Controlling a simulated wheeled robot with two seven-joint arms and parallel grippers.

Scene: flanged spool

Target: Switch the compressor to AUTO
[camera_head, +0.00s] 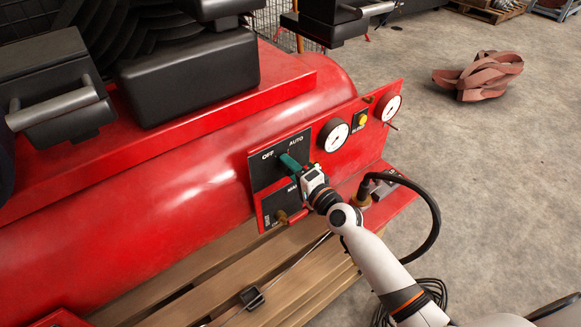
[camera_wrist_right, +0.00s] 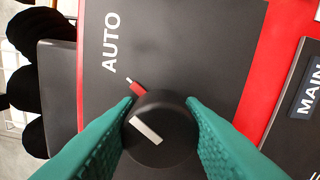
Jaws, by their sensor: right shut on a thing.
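The compressor (camera_head: 190,205) is a red tank with a black switch panel (camera_head: 264,175) marked OFF and AUTO. The black rotary knob (camera_wrist_right: 158,132) shows in the right wrist view between green fingers. Its white line and red pointer (camera_wrist_right: 138,90) face up-left, the pointer beside a white tick close to the AUTO label (camera_wrist_right: 112,42). My right gripper (camera_head: 287,161) is at the panel, shut on the knob; it also shows in the right wrist view (camera_wrist_right: 160,122). In the head view the fingers mostly hide the knob. The OFF label is outside the wrist view. My left gripper is not in view.
A black hose (camera_head: 436,225) curves beside my right arm. Wooden slats (camera_head: 190,285) lie below the tank.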

